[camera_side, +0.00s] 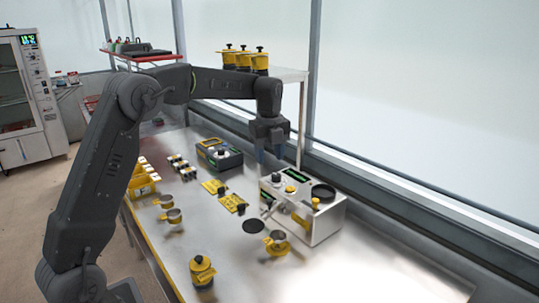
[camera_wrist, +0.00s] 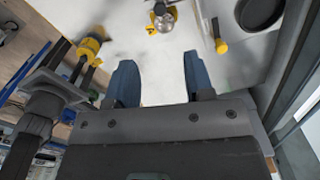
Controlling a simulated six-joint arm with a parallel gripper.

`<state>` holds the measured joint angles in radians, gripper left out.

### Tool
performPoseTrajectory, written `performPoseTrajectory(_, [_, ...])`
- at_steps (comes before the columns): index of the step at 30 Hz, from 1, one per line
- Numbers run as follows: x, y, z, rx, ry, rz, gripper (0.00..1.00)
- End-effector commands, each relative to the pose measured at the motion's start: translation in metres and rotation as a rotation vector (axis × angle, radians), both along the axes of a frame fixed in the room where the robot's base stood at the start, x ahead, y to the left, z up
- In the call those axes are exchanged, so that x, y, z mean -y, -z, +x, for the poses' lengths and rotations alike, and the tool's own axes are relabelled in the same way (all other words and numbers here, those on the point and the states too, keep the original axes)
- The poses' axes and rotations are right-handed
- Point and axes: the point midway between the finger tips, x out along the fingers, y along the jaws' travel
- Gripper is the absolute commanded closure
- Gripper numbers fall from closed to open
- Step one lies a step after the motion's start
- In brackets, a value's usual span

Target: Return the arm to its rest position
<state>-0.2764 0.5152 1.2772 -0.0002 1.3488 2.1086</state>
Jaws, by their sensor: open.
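My gripper (camera_side: 270,154) hangs at the end of my arm above the metal bench (camera_side: 222,262), pointing down, behind and left of the white seeder machine (camera_side: 325,222). In the wrist view the two blue fingers of my gripper (camera_wrist: 160,78) stand wide apart with nothing between them. The gripper is open and empty. A yellow-handled metal cup (camera_side: 277,243) stands on the bench in front of the machine, and a metal cup also shows beyond the fingers in the wrist view (camera_wrist: 165,18).
A yellow lidded pot (camera_side: 202,271) stands at the bench front. A shelf (camera_side: 290,74) with yellow pots is behind my arm. Windows line the right side.

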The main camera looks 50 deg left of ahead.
Motion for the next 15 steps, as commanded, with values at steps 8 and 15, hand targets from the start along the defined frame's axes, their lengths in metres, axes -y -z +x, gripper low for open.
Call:
performPoseTrajectory(8, [0.025,-0.029,-0.029,0.061,-0.202,0.008,0.52])
performPoseTrajectory(15, [0.074,-0.065,-0.106,0.195,-0.683,-0.035,0.52])
